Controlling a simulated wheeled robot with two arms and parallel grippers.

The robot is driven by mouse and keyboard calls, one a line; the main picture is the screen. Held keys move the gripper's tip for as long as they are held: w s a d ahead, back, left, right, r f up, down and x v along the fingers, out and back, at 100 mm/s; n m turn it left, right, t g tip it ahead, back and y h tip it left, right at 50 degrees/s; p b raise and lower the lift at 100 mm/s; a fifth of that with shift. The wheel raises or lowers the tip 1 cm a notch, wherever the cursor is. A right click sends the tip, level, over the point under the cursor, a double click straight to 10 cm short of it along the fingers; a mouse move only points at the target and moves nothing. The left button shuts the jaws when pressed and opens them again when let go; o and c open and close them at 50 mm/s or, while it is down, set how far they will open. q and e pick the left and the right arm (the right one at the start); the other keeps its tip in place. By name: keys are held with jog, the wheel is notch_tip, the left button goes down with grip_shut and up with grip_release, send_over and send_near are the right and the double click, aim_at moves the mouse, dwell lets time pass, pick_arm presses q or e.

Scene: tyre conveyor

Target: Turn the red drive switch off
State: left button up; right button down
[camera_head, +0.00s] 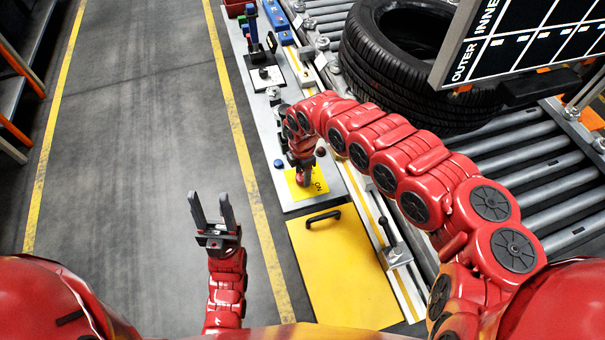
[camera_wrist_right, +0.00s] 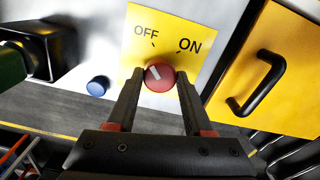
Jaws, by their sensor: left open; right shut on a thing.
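The red drive switch (camera_wrist_right: 159,77) is a round red knob on a yellow plate (camera_wrist_right: 196,22) printed OFF and ON. The white mark on its face lies on the left side and leans up-left, nearer OFF than ON. My right gripper (camera_wrist_right: 157,88) is shut on the knob, one finger on each side. In the head view my right gripper (camera_head: 302,174) is over the yellow plate (camera_head: 318,195) and largely hides the knob; part of ON shows. My left gripper (camera_head: 212,208) is open and empty over the grey floor, left of the panel.
A blue button (camera_wrist_right: 98,86) sits left of the switch. A yellow cover (camera_head: 340,275) with a black handle (camera_head: 323,217) lies on the near side. A tyre (camera_head: 405,65) rests on the roller conveyor (camera_head: 530,150) beyond my right arm. The floor at left is clear.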

dwell(0.3)
jog(key=shift+c, duration=1.5)
grip_release()
jog(key=shift+w+r, duration=0.1)
jog(key=shift+r, duration=0.4)
notch_tip(320, 180, up, 7)
jog(key=shift+f+b, duration=0.1)
jog(key=shift+b, duration=0.6)
notch_tip(320, 180, up, 10)
jog(key=p, duration=0.6)
send_over(302, 176)
jog(key=shift+f, duration=0.2)
